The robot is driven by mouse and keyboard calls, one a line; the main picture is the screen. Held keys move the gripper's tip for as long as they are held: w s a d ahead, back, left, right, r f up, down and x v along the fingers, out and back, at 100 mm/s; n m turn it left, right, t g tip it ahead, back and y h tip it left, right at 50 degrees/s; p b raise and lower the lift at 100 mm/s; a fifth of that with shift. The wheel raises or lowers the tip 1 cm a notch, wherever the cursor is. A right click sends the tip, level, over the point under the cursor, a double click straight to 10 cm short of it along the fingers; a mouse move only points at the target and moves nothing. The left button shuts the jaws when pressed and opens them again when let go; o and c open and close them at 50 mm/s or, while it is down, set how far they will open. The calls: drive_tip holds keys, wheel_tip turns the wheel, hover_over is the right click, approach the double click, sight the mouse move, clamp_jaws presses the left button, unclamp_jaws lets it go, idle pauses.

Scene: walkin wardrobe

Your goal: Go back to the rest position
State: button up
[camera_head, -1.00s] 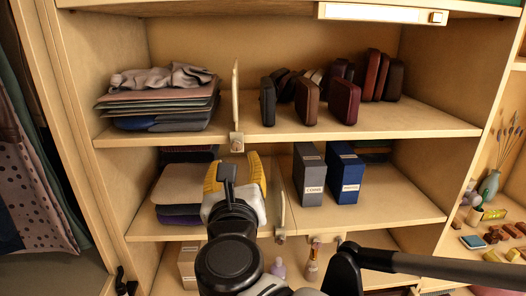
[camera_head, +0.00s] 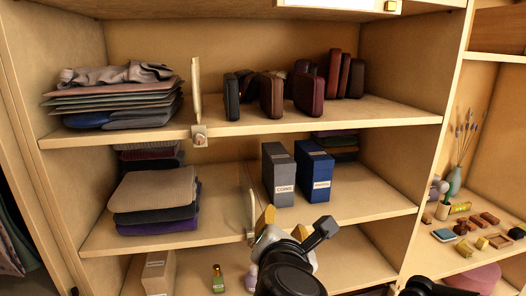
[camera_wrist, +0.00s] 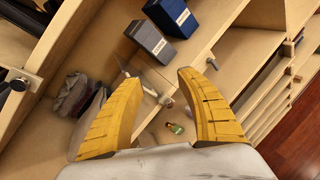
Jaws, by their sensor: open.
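My gripper (camera_wrist: 150,110) shows in the wrist view with its two yellow fingers spread apart and nothing between them. In the head view my gripper (camera_head: 268,222) is low in the middle, in front of the middle shelf's edge, mostly hidden behind my own arm. A grey box (camera_head: 279,174) and a blue box (camera_head: 314,171) stand upright on the middle shelf behind it, apart from the fingers. They also show at the top of the wrist view, the grey box (camera_wrist: 148,38) and the blue box (camera_wrist: 172,17).
Folded clothes (camera_head: 155,202) lie on the middle shelf at left. Several dark cases (camera_head: 305,88) stand on the top shelf (camera_head: 270,126). A small green bottle (camera_head: 218,279) and a carton (camera_head: 158,272) are below. Small items (camera_head: 465,236) sit on the right shelf. Upright dividers stand at the shelf edges.

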drive_tip(key=s+d+f+m+g+b, duration=0.2)
drive_tip(key=s+d+f+m+b, duration=0.2)
drive_tip(key=f+m, duration=0.5)
drive_tip(key=s+d+f+m+g+b, duration=0.3)
drive_tip(key=d+f+m+b, duration=0.3)
drive_tip(key=f+m, duration=0.4)
drive_tip(key=s+d+f+m+g+b, duration=0.2)
drive_tip(key=s+d+f+m+b, duration=0.2)
drive_tip(key=f+m, duration=0.5)
wheel_tip(320, 180, down, 4)
drive_tip(key=shift+s+d+f+m+y+b, duration=0.1)
drive_tip(key=shift+s+d+m+y+b, duration=0.25)
drive_tip(key=shift+d+b, duration=0.8)
